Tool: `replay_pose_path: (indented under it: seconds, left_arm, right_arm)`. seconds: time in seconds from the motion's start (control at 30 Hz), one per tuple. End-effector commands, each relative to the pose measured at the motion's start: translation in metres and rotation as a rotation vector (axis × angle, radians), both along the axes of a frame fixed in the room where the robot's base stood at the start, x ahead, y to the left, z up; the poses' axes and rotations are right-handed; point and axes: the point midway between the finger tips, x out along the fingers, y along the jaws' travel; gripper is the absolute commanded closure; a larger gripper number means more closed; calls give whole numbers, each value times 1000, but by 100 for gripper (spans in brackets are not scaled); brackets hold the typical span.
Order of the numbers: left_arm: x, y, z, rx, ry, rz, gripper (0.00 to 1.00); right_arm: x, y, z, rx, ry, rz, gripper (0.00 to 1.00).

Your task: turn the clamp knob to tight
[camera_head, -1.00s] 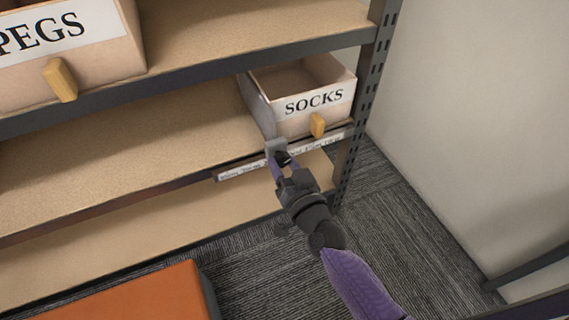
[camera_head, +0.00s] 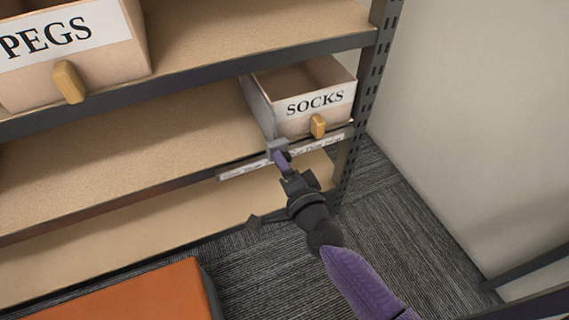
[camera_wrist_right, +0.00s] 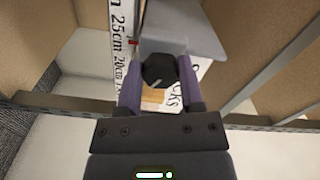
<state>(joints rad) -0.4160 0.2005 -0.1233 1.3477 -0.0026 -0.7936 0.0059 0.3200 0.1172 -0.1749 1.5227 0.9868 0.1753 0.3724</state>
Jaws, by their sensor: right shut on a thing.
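The clamp (camera_head: 277,147) is a grey block on the shelf's front edge, just below and left of the SOCKS bin. In the right wrist view its grey body (camera_wrist_right: 185,28) lies behind the dark, many-sided knob (camera_wrist_right: 159,70). A short pale line shows on the knob's face. My right gripper (camera_head: 281,158) reaches up to the clamp; in the right wrist view its purple fingers (camera_wrist_right: 160,88) are shut on the knob, one on each side. No marking for tight can be read. My left gripper is not in view.
The SOCKS bin (camera_head: 315,104) sits close behind the clamp. A printed strip (camera_head: 245,168) with centimetre marks runs along the shelf edge. The PEGS bin (camera_head: 75,62) is on the shelf above. A shelf upright (camera_head: 362,95) stands at right. An orange-topped object (camera_head: 150,293) is at bottom left.

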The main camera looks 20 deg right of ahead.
Motion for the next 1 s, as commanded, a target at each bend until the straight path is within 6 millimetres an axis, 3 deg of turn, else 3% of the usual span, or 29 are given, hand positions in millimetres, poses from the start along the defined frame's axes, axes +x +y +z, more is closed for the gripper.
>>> replay_pose_path:
  seconds: [0.6,1.0]
  left_arm:
    - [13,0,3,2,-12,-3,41]
    - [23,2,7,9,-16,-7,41]
  right_arm:
    - [0,0,1,577,23,0,100]
    - [-1,0,2,855,32,-1,100]
